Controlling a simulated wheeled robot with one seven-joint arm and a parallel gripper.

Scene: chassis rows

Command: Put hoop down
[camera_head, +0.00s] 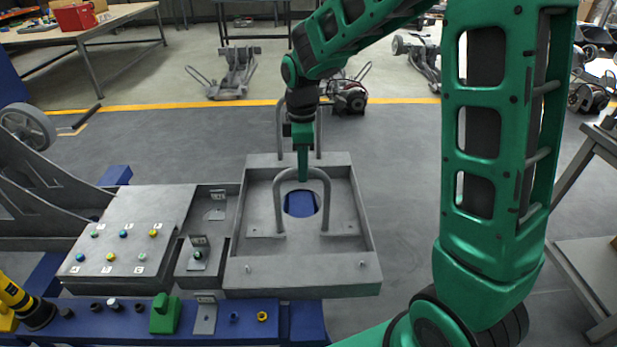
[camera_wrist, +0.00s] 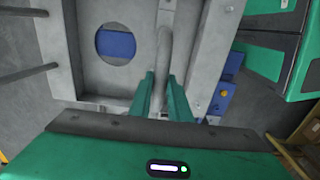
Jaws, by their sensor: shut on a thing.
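The hoop (camera_head: 328,195) is a grey bent bar, an upside-down U with flat foot plates. It stands upright over the floor of a grey metal tray (camera_head: 373,235), around the round hole that shows blue. My gripper (camera_head: 303,178) reaches down from behind and is shut on the hoop's top bar. In the wrist view the two green fingers (camera_wrist: 162,98) close on the grey bar of the hoop (camera_wrist: 166,50). The feet look at or close to the tray floor; I cannot tell whether they touch it.
A second pair of grey uprights (camera_head: 281,128) rises at the tray's far side, close to my wrist. Left of the tray is a grey panel (camera_head: 150,215) with coloured knobs. A blue rail (camera_head: 262,305) with small parts runs in front. A grey stand (camera_head: 585,265) is at the right.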

